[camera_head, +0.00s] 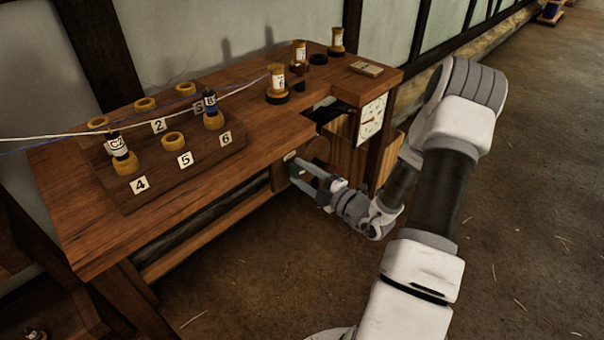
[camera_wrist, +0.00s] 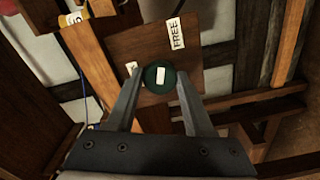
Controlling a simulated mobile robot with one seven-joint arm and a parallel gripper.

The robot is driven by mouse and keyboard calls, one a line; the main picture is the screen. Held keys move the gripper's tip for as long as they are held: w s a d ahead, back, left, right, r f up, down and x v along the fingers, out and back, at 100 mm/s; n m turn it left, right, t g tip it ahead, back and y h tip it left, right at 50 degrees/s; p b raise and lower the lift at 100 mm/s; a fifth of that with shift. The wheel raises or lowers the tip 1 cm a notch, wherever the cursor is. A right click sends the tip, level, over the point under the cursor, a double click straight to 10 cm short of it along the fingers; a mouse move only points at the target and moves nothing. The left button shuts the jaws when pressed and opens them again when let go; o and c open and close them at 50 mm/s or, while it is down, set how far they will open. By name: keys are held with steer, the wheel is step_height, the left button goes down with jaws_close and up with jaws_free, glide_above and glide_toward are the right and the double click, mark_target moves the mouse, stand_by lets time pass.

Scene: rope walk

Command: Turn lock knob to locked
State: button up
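The lock knob (camera_wrist: 160,78) is a round dark green knob with a white mark, seen in the wrist view on a brown wooden panel (camera_wrist: 125,48). A label reading FREE (camera_wrist: 175,33) is on the panel above and right of it. Another small white label (camera_wrist: 131,68), partly hidden by a finger, lies to its left. My gripper (camera_wrist: 158,95) is open, with one finger on each side of the knob; I cannot tell whether they touch it. In the head view my gripper (camera_head: 311,178) is at the front of the bench, and the knob is mostly hidden by the fingers.
The wooden bench (camera_head: 75,215) carries a board with numbered places (camera_head: 185,190) and several spools. White and blue strands cross above the board. A dial plate (camera_head: 371,118) hangs at the bench's right end. The floor to the right (camera_head: 530,200) is clear.

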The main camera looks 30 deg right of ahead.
jaws_close()
steer(key=shift+n, duration=0.3)
steer(key=n+p, duration=0.2)
steer(key=n, duration=0.1)
steer(key=shift+r, duration=0.1)
steer(key=n+p, duration=0.1)
steer(key=n, duration=0.4)
steer(key=n+p, duration=0.1)
steer(key=n, duration=0.8)
steer(key=shift+n+b, duration=0.3)
steer(key=shift+n, duration=0.1)
steer(key=shift+n+b, duration=0.35)
steer(key=shift+n, duration=1.35)
